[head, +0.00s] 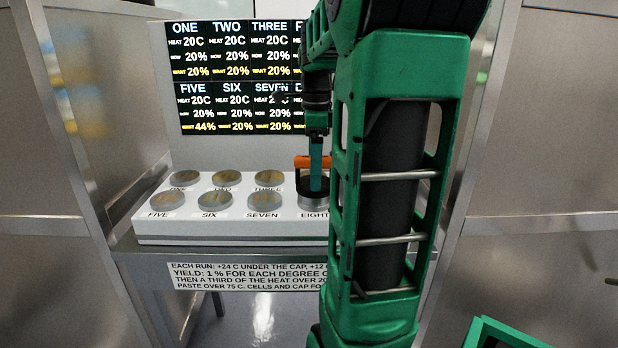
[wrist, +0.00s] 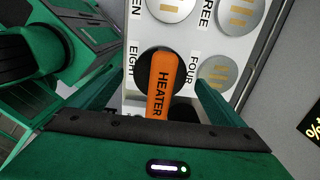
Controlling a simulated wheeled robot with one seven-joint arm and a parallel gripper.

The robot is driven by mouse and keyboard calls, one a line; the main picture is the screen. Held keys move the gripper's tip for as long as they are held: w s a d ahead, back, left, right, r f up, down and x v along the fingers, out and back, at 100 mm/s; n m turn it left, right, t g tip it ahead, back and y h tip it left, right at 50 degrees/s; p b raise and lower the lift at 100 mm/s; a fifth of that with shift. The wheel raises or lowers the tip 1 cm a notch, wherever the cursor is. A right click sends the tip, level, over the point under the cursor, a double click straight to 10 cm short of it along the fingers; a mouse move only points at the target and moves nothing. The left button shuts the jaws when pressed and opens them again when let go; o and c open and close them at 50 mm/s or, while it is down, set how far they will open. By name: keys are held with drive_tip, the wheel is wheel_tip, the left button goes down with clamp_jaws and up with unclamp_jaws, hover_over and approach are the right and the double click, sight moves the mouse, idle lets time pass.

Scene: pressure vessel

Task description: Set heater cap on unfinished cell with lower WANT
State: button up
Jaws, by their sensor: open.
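The heater cap, a dark disc with an orange handle (head: 303,162) marked HEATER, sits on cell EIGHT (head: 313,207). It also shows in the wrist view (wrist: 160,82). My gripper (head: 318,168) is over the cap, its open fingers on either side of the handle in the wrist view (wrist: 172,75). The screen (head: 235,78) reads FIVE: HEAT 20C, NOW 20%, WANT 44%. ONE, TWO, THREE, SIX and SEVEN read NOW 20%, WANT 20%. My arm hides most of the FOUR and EIGHT readouts. Cell FIVE (head: 165,201) is uncapped, front left.
Uncapped cells SIX (head: 215,200), SEVEN (head: 264,200), ONE (head: 184,178), TWO (head: 226,178) and THREE (head: 270,178) share the white block (head: 190,228). Cell FOUR (wrist: 217,73) shows only in the wrist view. A rules label (head: 235,277) is below. Metal walls flank the bench.

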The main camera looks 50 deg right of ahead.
wheel_tip(320, 180, up, 9)
drive_tip(key=shift+r, duration=0.1)
idle(0.7)
